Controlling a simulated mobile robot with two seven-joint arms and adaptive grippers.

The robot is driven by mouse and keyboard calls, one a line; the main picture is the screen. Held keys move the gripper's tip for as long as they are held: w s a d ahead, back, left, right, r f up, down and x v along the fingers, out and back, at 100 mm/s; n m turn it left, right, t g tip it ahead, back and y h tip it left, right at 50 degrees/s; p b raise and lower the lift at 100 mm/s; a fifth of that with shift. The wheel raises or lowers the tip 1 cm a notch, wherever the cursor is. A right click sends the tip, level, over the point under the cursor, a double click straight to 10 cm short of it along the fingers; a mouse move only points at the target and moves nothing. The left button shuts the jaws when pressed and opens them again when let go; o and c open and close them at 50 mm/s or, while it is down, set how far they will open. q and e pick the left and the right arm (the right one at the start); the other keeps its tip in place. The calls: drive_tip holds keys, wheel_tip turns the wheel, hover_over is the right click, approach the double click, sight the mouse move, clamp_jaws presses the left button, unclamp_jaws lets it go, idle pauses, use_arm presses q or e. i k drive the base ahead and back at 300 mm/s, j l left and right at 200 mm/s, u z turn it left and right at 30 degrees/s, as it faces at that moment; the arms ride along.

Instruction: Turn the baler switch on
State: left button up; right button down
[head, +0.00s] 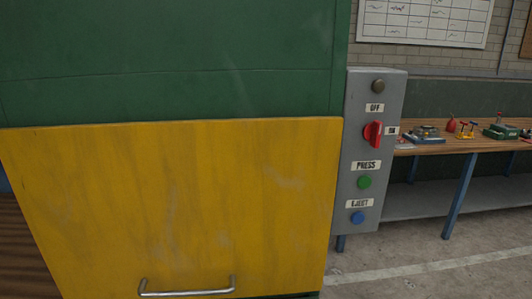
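The baler (190,60) fills the left and middle of the head view, with a green upper body and a yellow door (200,200) below. A grey control box (353,135) is at its right side. On the box is a red rotary switch (373,134), with an OFF label (375,107) above it and an ON label (391,130) to its right. The knob's exact pointing direction is hard to tell. A green button (364,182) under PRESS and a blue button (357,218) under EJECT are lower down. Neither of my grippers shows.
The yellow door has a metal handle (187,292) at the bottom. A wooden workbench (470,144) with blue legs stands behind the box at right, carrying several small tools. A dark round lamp or knob (378,86) tops the box. The floor (420,280) at lower right is clear.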

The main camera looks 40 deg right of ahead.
sight(372, 131)
drive_tip(key=z, duration=1.85)
